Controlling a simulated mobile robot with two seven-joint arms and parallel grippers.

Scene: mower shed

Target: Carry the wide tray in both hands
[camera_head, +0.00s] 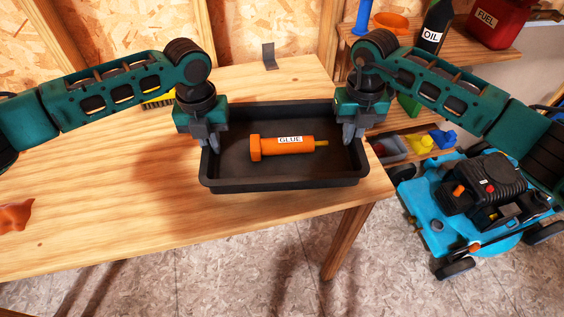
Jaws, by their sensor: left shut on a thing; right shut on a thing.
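The wide tray (283,186) is black and rectangular, at the right end of the wooden bench top. An orange tube labelled GLUE (272,146) lies on its side inside it. My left gripper (210,142) is shut on the tray's left wall. My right gripper (351,137) is shut on the tray's right wall. The gripper bodies hide parts of both side walls. I cannot tell whether the tray's underside touches the bench or is slightly above it.
The wooden bench (120,200) is mostly clear left of the tray, with an orange object (15,216) at far left and a yellow brush (158,99) behind my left arm. A blue mower (470,205) stands right. Shelves hold an oil bottle (432,32) and fuel can (497,20).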

